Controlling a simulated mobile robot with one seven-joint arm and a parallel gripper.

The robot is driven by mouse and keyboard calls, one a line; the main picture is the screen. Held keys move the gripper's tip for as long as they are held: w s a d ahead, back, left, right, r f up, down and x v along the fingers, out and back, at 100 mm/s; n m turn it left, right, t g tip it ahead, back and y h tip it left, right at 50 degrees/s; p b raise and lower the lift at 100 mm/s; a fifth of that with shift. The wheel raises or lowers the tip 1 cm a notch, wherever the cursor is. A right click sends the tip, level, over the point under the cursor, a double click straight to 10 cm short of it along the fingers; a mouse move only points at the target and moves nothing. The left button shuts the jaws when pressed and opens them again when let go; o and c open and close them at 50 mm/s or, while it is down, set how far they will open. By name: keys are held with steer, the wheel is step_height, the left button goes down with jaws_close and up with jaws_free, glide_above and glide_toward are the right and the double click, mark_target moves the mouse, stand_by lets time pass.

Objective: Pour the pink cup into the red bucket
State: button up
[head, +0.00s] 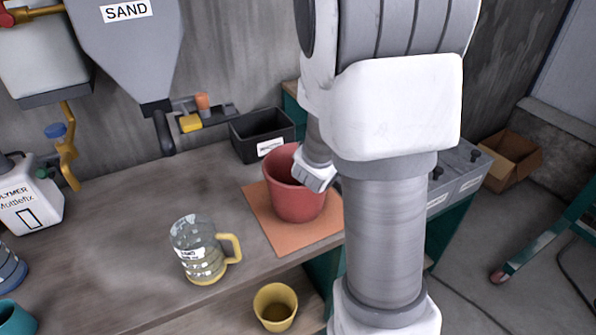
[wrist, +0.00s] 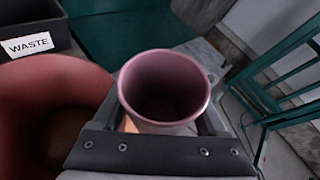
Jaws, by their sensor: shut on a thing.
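The pink cup (wrist: 165,90) is between the fingers of my gripper (wrist: 163,128) in the wrist view, with its mouth toward the camera. Its inside is dark, so I cannot tell what it holds. The gripper is shut on it. The red bucket (head: 297,205) stands upright on an orange mat (head: 268,228) in the head view. Its rim and wall show left of the cup in the wrist view (wrist: 50,85). In the head view my arm covers the bucket's right side, and the cup is hidden.
A black waste bin (head: 255,140) stands behind the bucket. A clear jug with a yellow handle (head: 200,255) is on the bench to the left. A yellow cup (head: 275,307) is near the front. A sand hopper (head: 130,50) hangs at the back. Bare bench (head: 120,210) lies left of the mat.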

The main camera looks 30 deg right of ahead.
steer(key=shift+s+d+f+m+y+b, duration=0.2)
steer(key=shift+f+b, duration=0.3)
steer(key=shift+b, duration=0.55)
steer(key=shift+s+d+f+m+y+b, duration=0.1)
steer(key=shift+d+f+m+y+b, duration=0.3)
steer(key=shift+b, duration=0.6)
steer(key=b, duration=0.1)
steer(key=t+b, duration=0.1)
steer(key=b, duration=0.1)
steer(key=shift+s+f+m, duration=0.2)
steer(key=shift+f+m, duration=0.05)
steer(key=shift+m, duration=0.05)
steer(key=shift+d+b, duration=0.1)
steer(key=shift+b, duration=0.2)
steer(key=shift+s+r, duration=0.1)
steer(key=shift+s, duration=0.05)
